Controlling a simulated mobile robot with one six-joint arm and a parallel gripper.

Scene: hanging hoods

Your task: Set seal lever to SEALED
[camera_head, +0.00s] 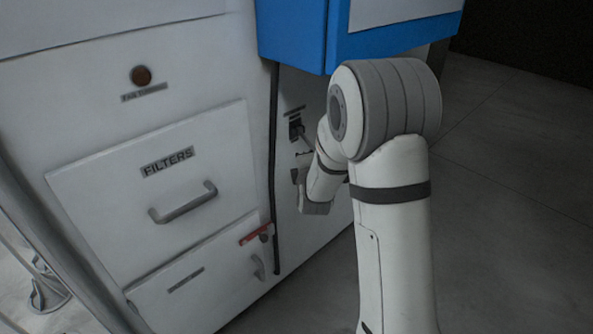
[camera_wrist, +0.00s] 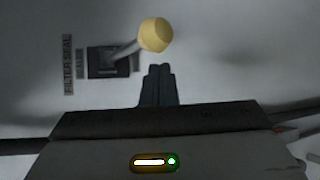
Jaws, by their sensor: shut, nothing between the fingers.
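The seal lever has a yellow knob (camera_wrist: 153,34) on a short metal shaft. It comes out of a dark slot plate (camera_wrist: 105,62) beside a sideways label reading FILTER SEAL (camera_wrist: 68,65). The shaft leans up and to the right in the wrist view. My gripper (camera_wrist: 159,72) is shut and empty, its fingertips just below the knob in the picture; whether they touch it I cannot tell. In the head view the lever's dark plate (camera_head: 295,126) is on the white panel, and my gripper (camera_head: 299,176) is just below it. The knob is largely hidden there by my arm.
A FILTERS drawer (camera_head: 180,165) with a bar handle is left of the panel. Below it is another drawer (camera_head: 200,285) near a red tag (camera_head: 255,234). A blue hood body (camera_head: 300,35) overhangs above my arm. Grey floor (camera_head: 510,170) is clear on the right.

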